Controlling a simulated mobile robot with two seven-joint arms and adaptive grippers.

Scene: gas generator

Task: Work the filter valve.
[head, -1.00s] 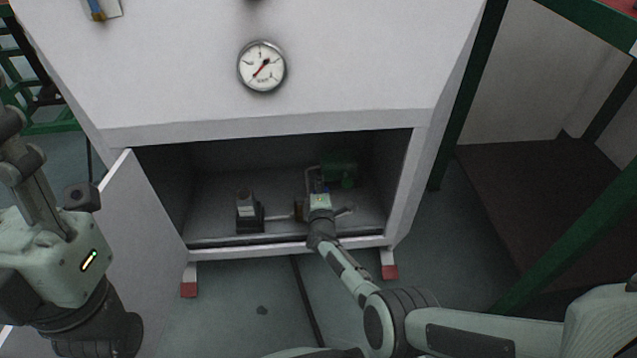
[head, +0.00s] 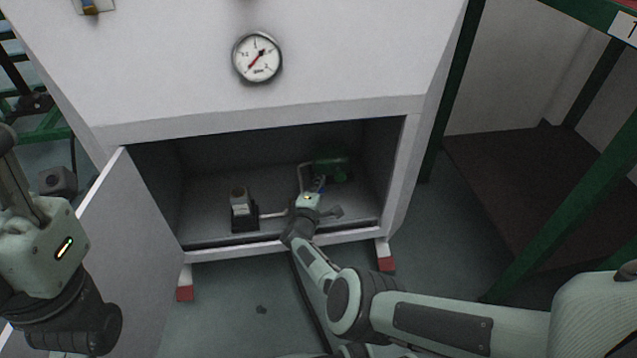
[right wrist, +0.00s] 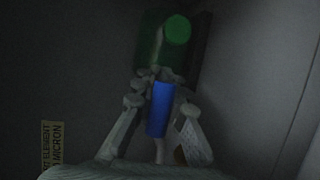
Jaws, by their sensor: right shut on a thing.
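The filter valve's blue handle (right wrist: 160,108) stands upright in the right wrist view, in front of a green filter housing (right wrist: 165,45). My right gripper (right wrist: 161,100) has a finger on each side of the handle and is shut on it. In the head view my right gripper (head: 312,192) reaches into the open lower compartment. Only a bit of the blue handle (head: 320,184) shows past it, and the valve body is largely hidden. The green housing (head: 333,168) is just behind. My left gripper (head: 18,185) is at the left edge, partly cut off, away from the cabinet.
A black-and-grey device (head: 242,212) stands left of the valve, joined by a pipe. The compartment door (head: 135,245) hangs open at the left. A pressure gauge (head: 257,58) is on the white panel above. A green frame post (head: 560,210) is at the right.

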